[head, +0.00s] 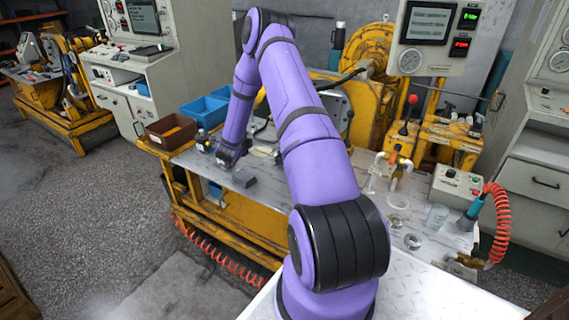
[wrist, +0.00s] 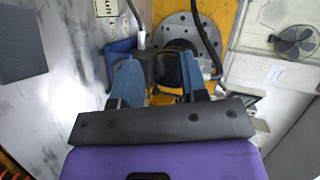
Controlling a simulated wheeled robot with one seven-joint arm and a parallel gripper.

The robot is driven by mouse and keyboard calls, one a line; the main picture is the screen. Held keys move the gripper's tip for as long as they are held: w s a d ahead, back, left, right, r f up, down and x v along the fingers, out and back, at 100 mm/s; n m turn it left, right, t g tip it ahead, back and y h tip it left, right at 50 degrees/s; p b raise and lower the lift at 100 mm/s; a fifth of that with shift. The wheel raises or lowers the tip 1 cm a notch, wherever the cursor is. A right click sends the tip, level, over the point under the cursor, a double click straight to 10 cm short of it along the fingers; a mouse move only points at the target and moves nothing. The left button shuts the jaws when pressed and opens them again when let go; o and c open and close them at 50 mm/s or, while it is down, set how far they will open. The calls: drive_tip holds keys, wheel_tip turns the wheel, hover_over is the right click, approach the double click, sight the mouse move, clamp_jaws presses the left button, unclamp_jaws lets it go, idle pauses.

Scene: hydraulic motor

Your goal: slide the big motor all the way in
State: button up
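In the wrist view, the two blue fingers of my gripper (wrist: 160,66) are spread apart. A dark, blocky body, which looks like the big motor (wrist: 167,70), lies between and just beyond them. I cannot tell whether the fingers press on it. Behind it is a grey round flange plate (wrist: 204,30) with bolt holes; the joint between them is hidden. In the head view my gripper (head: 228,160) is low over the workbench, left of centre. My arm hides part of the bench, and the motor cannot be made out there.
The steel workbench (head: 218,178) carries a dark grey block (head: 243,178), a brown bin (head: 171,131) and blue bins (head: 205,110). A control box (head: 458,187), a clear cup (head: 436,217) and small fittings sit at right. Black hoses (wrist: 205,78) run near the flange.

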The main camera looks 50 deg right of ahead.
drive_tip(key=s+d+f+m+g+h, duration=0.1)
drive_tip(key=s+f+m, duration=0.1)
drive_tip(key=s+f, duration=0.1)
drive_tip(key=s+d+f+m+g+h, duration=0.1)
drive_tip(key=s+f+m+g, duration=0.1)
drive_tip(key=s+f, duration=0.2)
drive_tip(key=s+d+f+m+g, duration=0.1)
drive_tip(key=s+d+f+g, duration=0.1)
drive_tip(key=f, duration=0.4)
drive_tip(key=shift+s+d+f+m+h, duration=0.1)
drive_tip(key=shift+s+f+m+h, duration=0.1)
drive_tip(key=shift+s, duration=0.15)
drive_tip(key=shift+s+f+m+h, duration=0.1)
drive_tip(key=shift+s+m+h, duration=0.1)
drive_tip(key=shift+s, duration=0.15)
drive_tip(key=x, duration=1)
drive_tip(key=shift+d, duration=0.3)
drive_tip(key=shift+s, duration=0.1)
clamp_jaws()
